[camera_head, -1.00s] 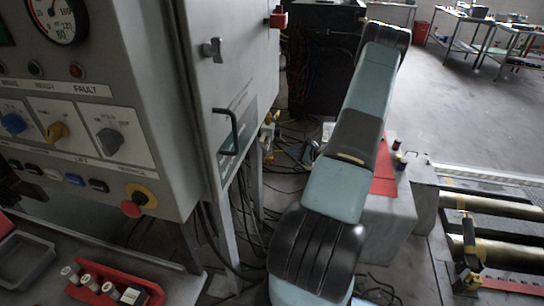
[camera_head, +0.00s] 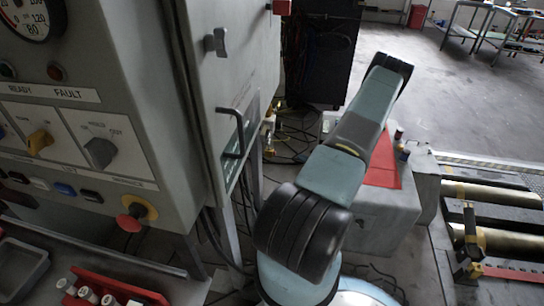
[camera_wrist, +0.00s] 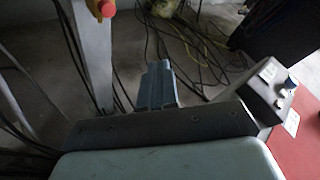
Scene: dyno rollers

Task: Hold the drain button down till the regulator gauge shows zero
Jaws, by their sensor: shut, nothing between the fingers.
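My gripper (camera_wrist: 160,85) shows in the wrist view with its fingers shut and empty, above the cable-strewn floor. It is hidden behind my arm in the head view. A small brass and pale fitting (camera_head: 268,132) sits beyond the grey cabinet's right side; it may be the regulator, but no gauge face or drain button can be made out on it. A round dial (camera_head: 28,14) on the cabinet front is cut off by the top left corner. I cannot tell whether it belongs to the regulator.
The grey cabinet (camera_head: 105,65) has a black handle (camera_head: 235,135) and a red stop button (camera_head: 132,217), near its lower corner. A grey block (camera_head: 375,220) with a red top stands right of my arm. Rollers (camera_head: 490,193) lie farther right. Cables cover the floor below the cabinet.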

